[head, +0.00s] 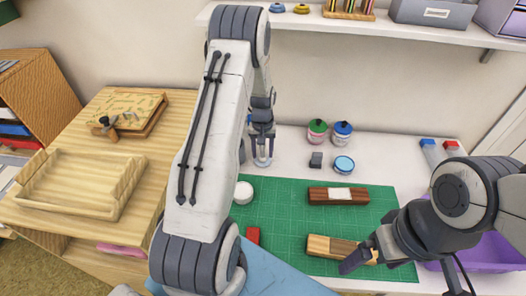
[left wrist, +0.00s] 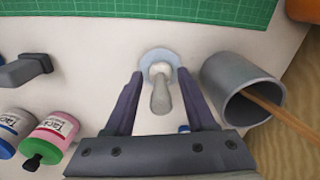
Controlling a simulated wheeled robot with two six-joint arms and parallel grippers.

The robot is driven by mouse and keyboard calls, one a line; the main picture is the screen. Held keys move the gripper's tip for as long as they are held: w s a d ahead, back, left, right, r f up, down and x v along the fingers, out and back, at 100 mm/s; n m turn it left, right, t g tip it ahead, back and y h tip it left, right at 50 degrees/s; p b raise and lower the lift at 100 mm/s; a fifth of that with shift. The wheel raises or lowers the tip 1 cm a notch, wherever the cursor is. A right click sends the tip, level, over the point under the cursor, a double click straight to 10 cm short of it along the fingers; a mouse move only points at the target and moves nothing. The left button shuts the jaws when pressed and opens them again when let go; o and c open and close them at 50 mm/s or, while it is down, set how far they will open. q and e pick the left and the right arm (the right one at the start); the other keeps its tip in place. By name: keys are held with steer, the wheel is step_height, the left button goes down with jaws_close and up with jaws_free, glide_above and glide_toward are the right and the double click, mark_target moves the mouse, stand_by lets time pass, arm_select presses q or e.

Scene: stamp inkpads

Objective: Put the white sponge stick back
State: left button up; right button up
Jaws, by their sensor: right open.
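The white sponge stick (left wrist: 160,92) stands in a pale round holder (left wrist: 150,54) in the left wrist view. My left gripper (left wrist: 160,76) is open, with one finger on each side of the stick and a visible gap to it. In the head view my left gripper (head: 262,150) points down at the back of the table, and the stick is hardly visible there. My right gripper (head: 366,256) is open at the light wooden block (head: 318,245) on the front of the green mat; whether it touches the block is unclear.
A grey cup (left wrist: 236,88) with a wooden stick stands close beside the left gripper. A dark wooden block (head: 320,195), a white round pad (head: 244,192) and a red block (head: 253,236) lie on the green mat (head: 285,220). Green (head: 317,131) and blue (head: 341,132) jars stand behind.

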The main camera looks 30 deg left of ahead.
arm_select(q)
steer(key=shift+r, duration=0.15)
step_height(320, 180, up, 12)
steer(key=shift+b, duration=0.45)
steer(key=shift+d+r, duration=0.1)
steer(key=shift+d, duration=0.05)
steer(key=s+d+r+m, duration=0.3)
steer(key=s+d+r, duration=0.1)
steer(key=d, duration=0.6)
steer(key=s+d+r+m, duration=0.3)
steer(key=s+d, duration=0.1)
steer(key=d, duration=0.6)
steer(key=s+d+r+m, duration=0.1)
steer(key=s+d+m, duration=0.3)
steer(key=s, duration=0.6)
steer(key=s+d+m+h, duration=0.1)
steer(key=s+d+m, duration=0.3)
steer(key=s, duration=0.6)
steer(key=shift+d+r, duration=0.35)
steer(key=shift+d, duration=0.05)
